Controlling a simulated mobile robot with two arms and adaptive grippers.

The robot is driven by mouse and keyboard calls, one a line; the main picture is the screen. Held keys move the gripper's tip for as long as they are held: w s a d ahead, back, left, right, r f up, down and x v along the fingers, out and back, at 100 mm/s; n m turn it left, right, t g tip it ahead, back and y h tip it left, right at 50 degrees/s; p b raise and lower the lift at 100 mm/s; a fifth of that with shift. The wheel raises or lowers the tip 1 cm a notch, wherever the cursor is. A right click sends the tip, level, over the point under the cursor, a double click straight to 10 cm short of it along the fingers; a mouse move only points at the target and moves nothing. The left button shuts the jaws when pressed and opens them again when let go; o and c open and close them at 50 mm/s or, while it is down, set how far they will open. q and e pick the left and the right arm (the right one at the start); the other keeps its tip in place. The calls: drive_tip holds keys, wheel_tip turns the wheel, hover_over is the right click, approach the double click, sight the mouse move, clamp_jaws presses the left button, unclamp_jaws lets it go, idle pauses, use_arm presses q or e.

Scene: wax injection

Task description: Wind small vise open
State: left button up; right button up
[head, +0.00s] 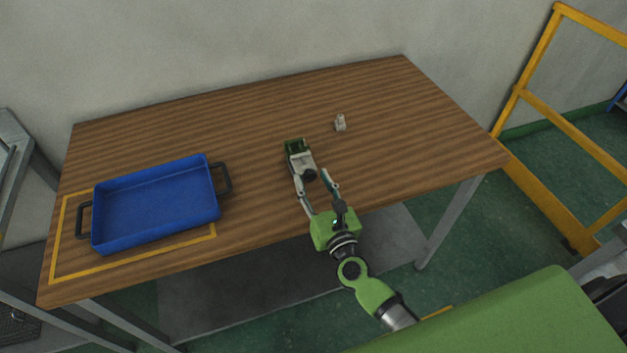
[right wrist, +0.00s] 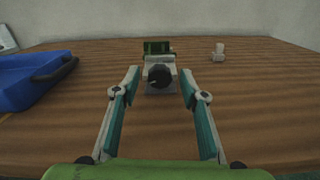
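The small vise (head: 300,157) stands on the wooden table, with a dark green part at its far end and a pale body. In the right wrist view the vise (right wrist: 158,66) is straight ahead, with its round black knob (right wrist: 159,75) facing me. My right gripper (head: 314,181) is open, its fingers pointing at the knob. In the right wrist view the fingertips of my right gripper (right wrist: 160,76) are spread to both sides of the knob, apart from it. Whether the vise jaws are open cannot be made out. My left gripper is not in view.
A blue tray (head: 155,234) with black handles sits at the table's left, within a yellow outline (head: 130,264). A small pale object (head: 340,123) stands right of the vise. The wooden table (head: 420,130) is otherwise clear. A yellow railing (head: 548,130) is at the right.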

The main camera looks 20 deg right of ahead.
drive_tip(key=c, duration=1.1)
